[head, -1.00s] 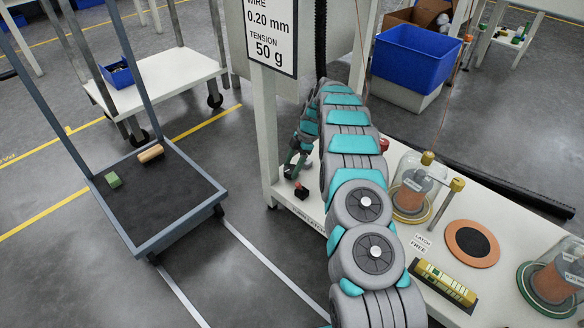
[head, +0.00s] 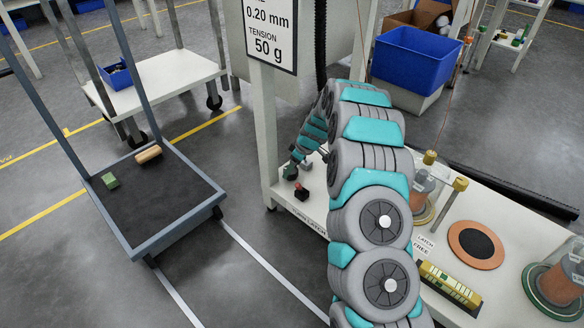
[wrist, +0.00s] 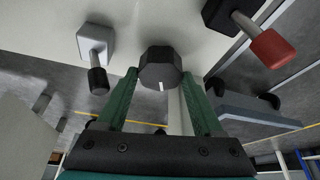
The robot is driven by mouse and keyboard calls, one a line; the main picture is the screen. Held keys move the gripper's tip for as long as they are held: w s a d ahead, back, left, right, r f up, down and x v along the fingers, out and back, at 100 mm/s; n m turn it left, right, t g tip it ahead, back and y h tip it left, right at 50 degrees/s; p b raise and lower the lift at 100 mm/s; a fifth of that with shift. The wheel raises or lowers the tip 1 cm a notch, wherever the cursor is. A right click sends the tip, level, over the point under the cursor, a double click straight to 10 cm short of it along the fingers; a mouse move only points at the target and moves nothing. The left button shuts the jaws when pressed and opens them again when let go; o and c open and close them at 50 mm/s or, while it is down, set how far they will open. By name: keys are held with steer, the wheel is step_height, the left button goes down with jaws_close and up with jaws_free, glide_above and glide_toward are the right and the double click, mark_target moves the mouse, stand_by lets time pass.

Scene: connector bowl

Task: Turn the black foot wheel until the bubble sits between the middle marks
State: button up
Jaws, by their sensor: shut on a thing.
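The black foot wheel (wrist: 160,68) shows in the wrist view as a dark faceted knob with a white mark on its lower face. My gripper (wrist: 160,84) has its two green fingers on either side of it and is shut on it. In the head view my gripper (head: 294,168) is small, low at the left end of the bench, and the wheel cannot be made out there. A yellow-green level (head: 452,286) lies on the bench top.
A red-capped fitting (wrist: 270,46) and a black-tipped lever (wrist: 96,70) flank the wheel in the wrist view. The white bench (head: 448,205) also carries spools and an orange disc (head: 476,242). A dark cart (head: 150,200) stands to the left, with floor between.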

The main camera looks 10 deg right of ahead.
steer(key=shift+m+t+h+p, duration=0.55)
steer(key=shift+m+p, duration=0.45)
steer(key=shift+m, duration=0.9)
steer(key=o, duration=1.4)
steer(key=shift+s, duration=0.1)
steer(key=shift+p+v, duration=0.45)
steer(key=shift+v, duration=3.45)
steer(key=shift+a, duration=0.1)
